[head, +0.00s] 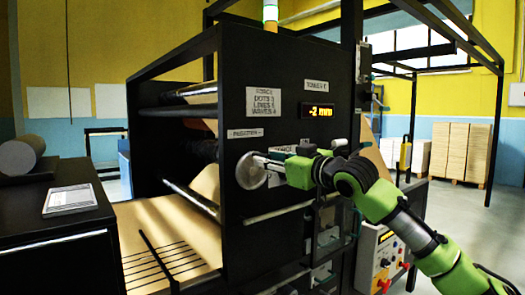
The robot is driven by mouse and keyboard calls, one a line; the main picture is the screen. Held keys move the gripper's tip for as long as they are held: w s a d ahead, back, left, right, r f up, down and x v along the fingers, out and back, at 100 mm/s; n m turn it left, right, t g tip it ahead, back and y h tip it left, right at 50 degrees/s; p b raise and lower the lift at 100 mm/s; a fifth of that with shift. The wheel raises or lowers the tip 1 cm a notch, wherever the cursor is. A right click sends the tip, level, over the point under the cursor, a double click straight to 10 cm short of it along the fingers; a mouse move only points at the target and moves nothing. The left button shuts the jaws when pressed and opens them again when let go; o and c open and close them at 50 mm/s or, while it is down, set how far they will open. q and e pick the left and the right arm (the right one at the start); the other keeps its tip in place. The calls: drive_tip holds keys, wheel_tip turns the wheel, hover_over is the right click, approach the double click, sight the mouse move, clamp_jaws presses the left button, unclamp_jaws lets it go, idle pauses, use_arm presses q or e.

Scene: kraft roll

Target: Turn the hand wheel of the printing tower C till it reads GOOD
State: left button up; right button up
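The hand wheel (247,174) is a small pale disc on the dark side panel of the printing tower (290,70). A small display (317,112) on that panel glows orange and reads "-2 mm". A small label above it seems to say TOWER C, but it is blurred. My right gripper (262,161) reaches in from the right, with its fingers at the wheel's right edge, overlapping it in the picture. Whether they are closed on the rim I cannot tell. My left gripper is not in view.
A brown paper web (160,235) with dark lines runs out of the tower at lower left. A dark cabinet (50,225) with a printed sheet stands left. A control box (380,258) with red knobs stands below my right arm. Stacked boxes (455,150) are far right.

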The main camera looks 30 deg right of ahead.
sight(258, 172)
drive_tip(key=shift+w+a+p, duration=0.15)
drive_tip(key=shift+w+p, duration=0.25)
drive_tip(key=shift+w, duration=1.15)
clamp_jaws()
drive_tip(key=shift+m, duration=0.3)
drive_tip(key=shift+w+d+f+m+p, duration=0.1)
drive_tip(key=shift+d+f+m+p, duration=0.45)
drive_tip(key=shift+m, duration=2)
drive_tip(key=shift+w+d+f+m+p, duration=0.15)
drive_tip(key=shift+d+f+m, duration=0.65)
drive_tip(key=shift+m, duration=1.7)
drive_tip(key=shift+s+d+f+m+p, duration=0.1)
drive_tip(key=shift+d+f+m+p, duration=0.55)
drive_tip(key=shift+m, duration=1.9)
drive_tip(key=shift+d+r, duration=0.1)
drive_tip(key=shift+d, duration=0.1)
